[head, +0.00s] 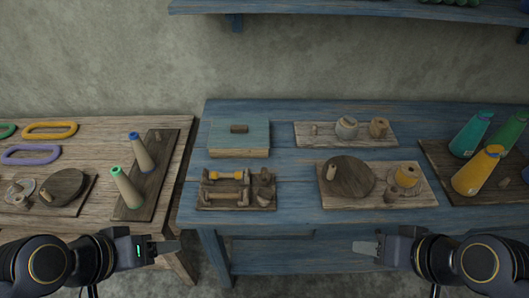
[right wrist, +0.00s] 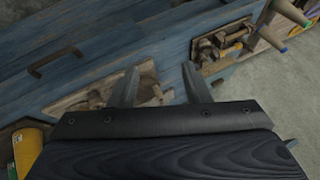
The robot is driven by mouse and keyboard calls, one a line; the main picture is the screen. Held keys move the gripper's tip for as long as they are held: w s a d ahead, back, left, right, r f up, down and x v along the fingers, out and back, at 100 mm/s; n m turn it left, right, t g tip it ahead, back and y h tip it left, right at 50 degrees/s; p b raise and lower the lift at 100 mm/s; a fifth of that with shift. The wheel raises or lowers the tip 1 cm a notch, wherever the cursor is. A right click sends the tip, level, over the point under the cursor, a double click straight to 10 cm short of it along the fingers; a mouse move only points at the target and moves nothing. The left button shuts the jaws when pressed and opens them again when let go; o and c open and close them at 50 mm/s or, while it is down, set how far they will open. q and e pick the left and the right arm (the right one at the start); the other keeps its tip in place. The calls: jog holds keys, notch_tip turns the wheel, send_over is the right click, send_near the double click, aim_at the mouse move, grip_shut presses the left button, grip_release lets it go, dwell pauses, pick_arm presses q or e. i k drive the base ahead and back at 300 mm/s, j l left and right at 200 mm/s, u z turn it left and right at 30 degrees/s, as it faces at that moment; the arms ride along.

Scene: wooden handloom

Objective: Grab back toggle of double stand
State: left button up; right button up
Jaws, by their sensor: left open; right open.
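The double stand (head: 240,203) is a dark wooden base at the front left of the blue table. A yellow-wrapped toggle (head: 227,175) lies across its back, and a plain wooden one (head: 227,195) lies across its front. The stand also shows at the upper right of the right wrist view (right wrist: 222,42), where details are small. My left gripper (head: 170,248) is open and empty, in front of the gap between the tables, lower left of the stand. My right gripper (head: 364,248) is open and empty before the blue table's front edge; its fingers also show in the right wrist view (right wrist: 160,75).
A blue-lidded box (head: 239,139) stands just behind the stand. A board (head: 377,197) with a round disc and yellow spool lies to its right. Thread cones (head: 474,172) stand at far right. The left table (head: 90,135) holds two cones and oval rings.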

aim_at(263, 175)
jog(key=i+j, duration=0.1)
jog(key=j, duration=0.4)
jog(key=i+j+z, duration=0.1)
jog(key=j, duration=0.45)
jog(key=i+j, duration=0.15)
jog(key=j, duration=0.4)
